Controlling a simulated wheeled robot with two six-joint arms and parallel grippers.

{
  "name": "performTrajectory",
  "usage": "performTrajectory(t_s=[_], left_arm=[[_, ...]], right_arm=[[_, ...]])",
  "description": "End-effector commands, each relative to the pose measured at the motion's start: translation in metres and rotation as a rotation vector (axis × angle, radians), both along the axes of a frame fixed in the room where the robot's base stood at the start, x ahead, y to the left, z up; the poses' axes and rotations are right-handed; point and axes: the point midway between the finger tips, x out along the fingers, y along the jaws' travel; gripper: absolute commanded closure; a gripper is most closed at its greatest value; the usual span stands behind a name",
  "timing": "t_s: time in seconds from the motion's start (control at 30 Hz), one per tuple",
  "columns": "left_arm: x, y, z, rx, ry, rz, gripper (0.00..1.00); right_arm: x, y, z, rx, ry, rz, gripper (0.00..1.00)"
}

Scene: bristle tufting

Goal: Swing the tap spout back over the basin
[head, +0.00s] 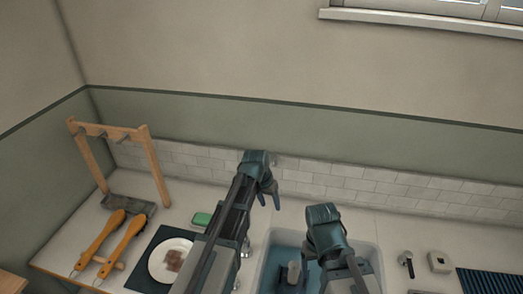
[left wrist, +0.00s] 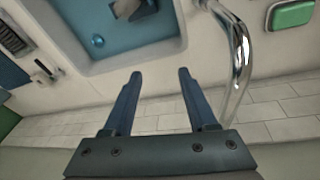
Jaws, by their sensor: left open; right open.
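The chrome tap spout (left wrist: 238,65) curves down the right side of the left wrist view, beside my left gripper's right finger and outside the jaws. In the head view my left arm hides most of it; a bit of chrome (head: 245,248) shows beside the basin's left edge. The basin (head: 371,248) holds blue water; its rim also shows in the left wrist view (left wrist: 135,58). The spout lies to one side of the basin there. My left gripper (head: 270,203) is open and empty, fingers down behind the basin; its fingers show apart (left wrist: 158,85). My right gripper (head: 332,262) is over the basin's right part, its fingers poorly seen.
A green block (head: 201,219) and a white plate (head: 157,264) with a brown stain lie left of the basin. A small dark fitting (head: 405,259) and a grey box (head: 439,262) are on the right.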

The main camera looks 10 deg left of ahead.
Motion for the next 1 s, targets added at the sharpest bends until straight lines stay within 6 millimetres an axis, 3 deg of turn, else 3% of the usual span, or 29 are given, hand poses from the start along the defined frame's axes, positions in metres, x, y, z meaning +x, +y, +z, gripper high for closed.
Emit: performTrajectory(t_s=[0.03, 0.1, 0.3, 0.4, 0.67, 1.0], left_arm=[[0.025, 0.014, 0.037, -0.019, -0.021, 0.017, 0.42], [0.048, 0.030, 0.060, -0.042, -0.053, 0.032, 0.42], [0.097, 0.074, 0.111, -0.090, -0.128, 0.070, 0.42], [0.111, 0.088, 0.125, -0.104, -0.152, 0.082, 0.42], [0.121, 0.100, 0.132, -0.113, -0.174, 0.092, 0.42], [0.124, 0.097, 0.118, -0.113, -0.173, 0.091, 0.42]], right_arm=[[0.000, 0.000, 0.035, 0.000, 0.000, -0.002, 0.22], [0.000, 0.000, 0.056, 0.001, 0.001, -0.004, 0.22], [0.000, 0.000, 0.101, 0.001, 0.001, -0.010, 0.22], [0.000, 0.000, 0.112, 0.001, 0.001, -0.012, 0.22], [0.000, 0.000, 0.117, 0.001, 0.001, -0.013, 0.22], [0.000, 0.000, 0.103, 0.000, 0.001, -0.007, 0.22]])
